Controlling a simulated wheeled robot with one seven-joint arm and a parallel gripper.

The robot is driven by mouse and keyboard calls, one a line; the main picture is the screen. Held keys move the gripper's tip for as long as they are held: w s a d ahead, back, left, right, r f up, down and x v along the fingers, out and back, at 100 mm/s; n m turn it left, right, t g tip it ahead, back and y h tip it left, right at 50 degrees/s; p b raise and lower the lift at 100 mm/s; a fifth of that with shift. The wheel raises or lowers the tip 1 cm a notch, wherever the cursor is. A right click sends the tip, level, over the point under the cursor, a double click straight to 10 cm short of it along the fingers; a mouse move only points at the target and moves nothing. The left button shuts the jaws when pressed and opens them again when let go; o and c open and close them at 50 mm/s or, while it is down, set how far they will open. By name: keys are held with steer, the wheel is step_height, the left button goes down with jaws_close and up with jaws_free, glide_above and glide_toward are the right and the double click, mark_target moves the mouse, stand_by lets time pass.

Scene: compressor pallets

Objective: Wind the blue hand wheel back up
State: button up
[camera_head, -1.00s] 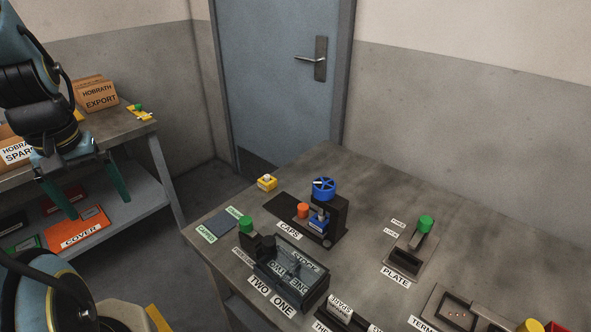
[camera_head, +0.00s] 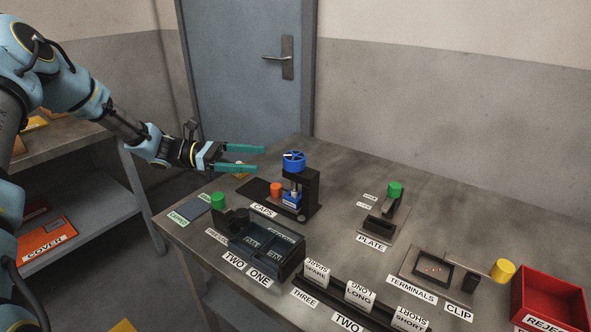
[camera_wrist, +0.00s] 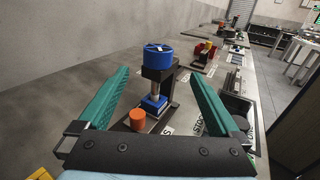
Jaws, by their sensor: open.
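The blue hand wheel (camera_head: 293,161) sits on top of a black press stand (camera_head: 311,192) on the workbench. It also shows in the wrist view (camera_wrist: 159,55), ahead of my fingers and between their lines. Below it a spindle runs down to a blue block (camera_head: 292,199) at the press's base. An orange knob (camera_head: 276,189) stands left of the spindle. My gripper (camera_head: 264,159) is open and empty, with its teal fingers pointing right toward the wheel. Its tips are a little left of the wheel and appear apart from it.
A black divided tray (camera_head: 266,249) and a green knob (camera_head: 218,201) stand in front of the press. A plate fixture with a green knob (camera_head: 395,188) is to the right. A red reject bin (camera_head: 550,301) is at far right. The bench behind the press is clear.

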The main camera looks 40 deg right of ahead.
mark_target(295, 156)
steer(key=shift+h, duration=0.3)
steer(key=p+x, duration=0.3)
steer(key=x, duration=0.8)
steer(key=shift+w+p, duration=0.1)
steer(key=shift+p, duration=0.25)
steer(key=shift+r, duration=0.1)
steer(key=c, duration=1.4)
